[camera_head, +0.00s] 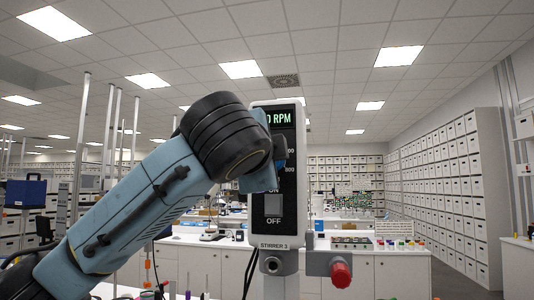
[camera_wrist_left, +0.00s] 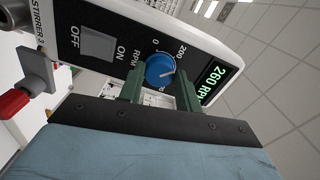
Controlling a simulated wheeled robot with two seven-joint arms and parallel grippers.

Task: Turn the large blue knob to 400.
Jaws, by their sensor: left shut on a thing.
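The large blue knob (camera_wrist_left: 160,70) is on the front panel of the stirrer (camera_head: 274,225). In the left wrist view its white pointer mark lies a little past the 200 label, and 0 shows on its other side. The green display (camera_wrist_left: 212,79) reads 260 RPM; in the head view only "0 RPM" shows. My left gripper (camera_wrist_left: 160,91) is shut on the knob, one finger on each side. In the head view the gripper and wrist hide the knob and part of the scale. My right gripper is not in view.
Below the knob is a grey ON/OFF switch (camera_head: 273,204). A clamp with a red knob (camera_head: 341,274) sticks out right of the stirrer's post. Metal rods (camera_head: 81,150) stand at left. Lab benches and shelves are farther back.

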